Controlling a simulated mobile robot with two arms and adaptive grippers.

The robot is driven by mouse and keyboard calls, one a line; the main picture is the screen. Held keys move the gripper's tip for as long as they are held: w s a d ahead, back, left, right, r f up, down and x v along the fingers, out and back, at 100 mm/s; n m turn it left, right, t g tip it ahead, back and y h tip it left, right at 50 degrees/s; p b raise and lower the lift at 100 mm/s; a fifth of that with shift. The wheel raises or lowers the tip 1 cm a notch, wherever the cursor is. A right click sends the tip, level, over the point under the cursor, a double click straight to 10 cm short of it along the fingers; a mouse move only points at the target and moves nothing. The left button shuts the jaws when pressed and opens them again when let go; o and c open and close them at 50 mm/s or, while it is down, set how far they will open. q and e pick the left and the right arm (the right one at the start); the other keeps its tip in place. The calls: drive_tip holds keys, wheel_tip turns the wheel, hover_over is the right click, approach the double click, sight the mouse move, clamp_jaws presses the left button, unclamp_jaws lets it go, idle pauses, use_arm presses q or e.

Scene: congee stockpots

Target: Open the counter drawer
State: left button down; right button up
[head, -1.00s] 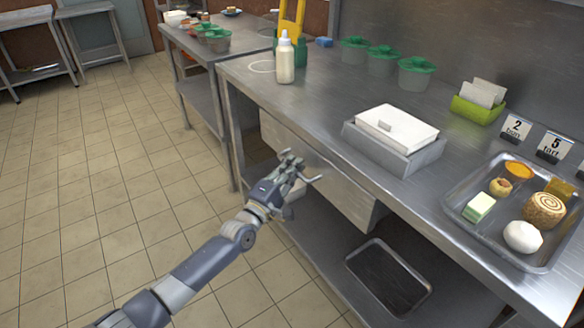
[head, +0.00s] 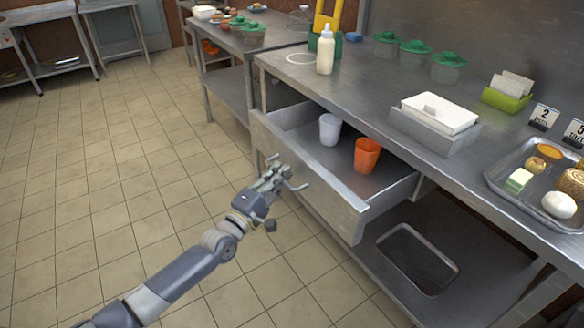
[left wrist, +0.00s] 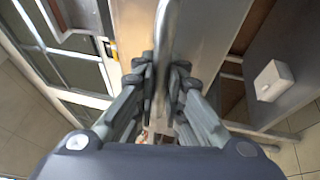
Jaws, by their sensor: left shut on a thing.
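The counter drawer (head: 348,186) stands pulled out from under the steel counter in the head view. A white cup (head: 330,129) and an orange cup (head: 367,155) stand upright inside it. My left gripper (head: 275,178) is at the drawer's front, shut on its bar handle (head: 297,186). In the left wrist view the handle (left wrist: 166,50) runs between the fingers of the gripper (left wrist: 162,88). My right gripper is not in view.
A lower shelf holds an empty tray (head: 418,258). The tiled floor at left is clear.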

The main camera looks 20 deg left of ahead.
use_arm(q)
drive_tip(key=s+a, duration=0.4)
drive_tip(key=s, duration=0.1)
drive_tip(key=shift+s+a+p, duration=0.25)
drive_tip(key=shift+s+p, duration=0.05)
drive_tip(key=shift+s, duration=0.1)
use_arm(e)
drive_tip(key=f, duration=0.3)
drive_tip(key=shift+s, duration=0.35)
use_arm(q)
drive_tip(key=c, duration=1.9)
unclamp_jaws()
drive_tip(key=shift+s+f, duration=0.1)
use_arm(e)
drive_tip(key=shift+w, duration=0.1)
use_arm(q)
drive_tip(key=v, duration=1.1)
drive_tip(key=shift+s+a, duration=0.15)
drive_tip(key=shift+s, duration=0.25)
